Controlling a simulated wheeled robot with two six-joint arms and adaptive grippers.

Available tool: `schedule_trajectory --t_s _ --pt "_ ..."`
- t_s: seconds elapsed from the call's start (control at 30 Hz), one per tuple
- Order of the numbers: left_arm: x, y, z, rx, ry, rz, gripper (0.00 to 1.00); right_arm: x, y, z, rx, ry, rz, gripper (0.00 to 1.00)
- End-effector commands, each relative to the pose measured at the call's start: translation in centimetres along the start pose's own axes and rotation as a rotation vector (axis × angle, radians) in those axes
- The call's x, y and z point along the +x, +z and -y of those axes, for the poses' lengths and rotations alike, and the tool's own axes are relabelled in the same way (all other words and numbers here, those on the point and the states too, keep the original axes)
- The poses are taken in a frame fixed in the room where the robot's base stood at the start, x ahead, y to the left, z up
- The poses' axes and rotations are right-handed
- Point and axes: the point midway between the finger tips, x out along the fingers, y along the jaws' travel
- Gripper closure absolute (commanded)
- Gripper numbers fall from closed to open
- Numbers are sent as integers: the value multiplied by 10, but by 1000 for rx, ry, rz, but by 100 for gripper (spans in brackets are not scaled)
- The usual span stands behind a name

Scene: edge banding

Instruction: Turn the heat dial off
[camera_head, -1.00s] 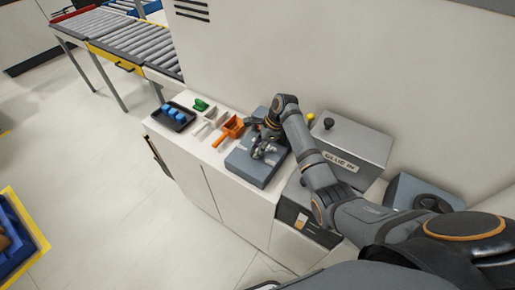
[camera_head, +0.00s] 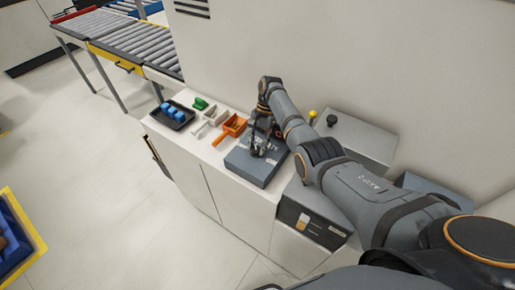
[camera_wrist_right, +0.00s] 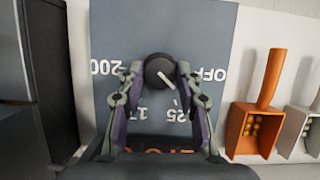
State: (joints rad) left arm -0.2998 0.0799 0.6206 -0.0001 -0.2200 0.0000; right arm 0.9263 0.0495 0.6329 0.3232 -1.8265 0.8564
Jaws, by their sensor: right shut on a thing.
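The heat dial (camera_wrist_right: 159,70) is a round black knob with a white pointer line on a blue-grey panel (camera_wrist_right: 115,35). In the wrist view its pointer slants down and right, toward the "25" of a partly hidden marking and away from the OFF mark (camera_wrist_right: 208,74). My right gripper (camera_wrist_right: 159,72) is shut on the dial, one finger on each side. In the head view my right gripper (camera_head: 262,152) is over the blue-grey box (camera_head: 240,166), and the dial cannot be made out there. My left gripper is not in view.
An orange scoop (camera_head: 232,127), a pale scoop (camera_head: 213,117), a green item (camera_head: 200,103) and a black tray (camera_head: 183,123) with blue pieces lie left of the box. A grey lidded box (camera_head: 358,135) stands to the right. A wall is behind.

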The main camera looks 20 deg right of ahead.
Motion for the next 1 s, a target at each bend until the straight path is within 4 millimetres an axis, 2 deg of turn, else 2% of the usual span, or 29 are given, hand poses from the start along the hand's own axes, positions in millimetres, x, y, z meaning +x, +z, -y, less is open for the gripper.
schedule_trajectory --t_s 0.03,0.5,1.0 --pt "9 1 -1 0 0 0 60 1 -2 2 -41 13 -5 97" --pt "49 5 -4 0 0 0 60 1 -1 5 -435 177 -7 97" --pt "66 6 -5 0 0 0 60 -1 1 7 -668 274 -9 97"
